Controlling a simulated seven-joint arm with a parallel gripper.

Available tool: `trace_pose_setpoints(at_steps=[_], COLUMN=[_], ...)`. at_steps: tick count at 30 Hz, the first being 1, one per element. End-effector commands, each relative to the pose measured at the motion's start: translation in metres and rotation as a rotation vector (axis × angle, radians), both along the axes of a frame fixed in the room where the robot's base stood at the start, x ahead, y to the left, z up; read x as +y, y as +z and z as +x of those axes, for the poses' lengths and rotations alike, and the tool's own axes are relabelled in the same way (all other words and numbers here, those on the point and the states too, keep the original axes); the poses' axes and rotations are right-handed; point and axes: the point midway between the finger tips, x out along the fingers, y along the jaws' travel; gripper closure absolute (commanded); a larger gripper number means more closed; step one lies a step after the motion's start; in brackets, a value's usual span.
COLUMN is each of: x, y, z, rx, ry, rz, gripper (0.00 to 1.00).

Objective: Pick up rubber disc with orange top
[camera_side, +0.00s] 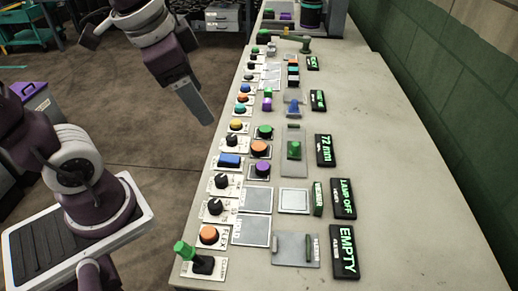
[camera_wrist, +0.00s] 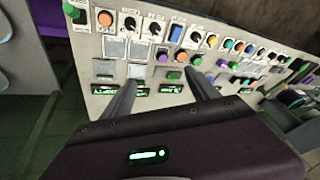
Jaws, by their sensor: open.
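A dark disc with an orange top (camera_side: 260,147) sits on a small square plate on the bench, between a green-topped disc (camera_side: 265,131) and a purple-topped disc (camera_side: 262,168). In the wrist view the orange-topped disc (camera_wrist: 181,56) shows between and beyond my fingertips. My gripper (camera_side: 206,122) hangs in the air left of the bench edge in the side view, apart from the disc. In the wrist view my gripper (camera_wrist: 161,77) has its fingers spread with nothing between them.
Other orange buttons, such as one at the near end (camera_side: 208,233), line the bench's left edge with knobs. Black display blocks (camera_side: 324,150) stand to the right. The bench's right side (camera_side: 420,190) is clear.

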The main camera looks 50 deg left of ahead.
Motion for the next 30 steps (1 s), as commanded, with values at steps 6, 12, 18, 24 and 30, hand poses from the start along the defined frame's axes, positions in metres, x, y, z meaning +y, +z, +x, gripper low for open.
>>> trace_pose_setpoints(at_steps=[6,12,18,24,30], x=[0.034,0.060,0.066,0.065,0.065], y=[-0.073,-0.166,-0.203,-0.234,-0.265], z=[0.123,0.179,0.189,0.191,0.192], rx=[0.233,0.339,0.358,0.359,0.358], ry=[-0.551,-0.948,-1.070,-1.070,-1.067], rz=[0.157,0.172,0.169,0.168,0.169], gripper=[0.31,0.31,0.31,0.31,0.31])
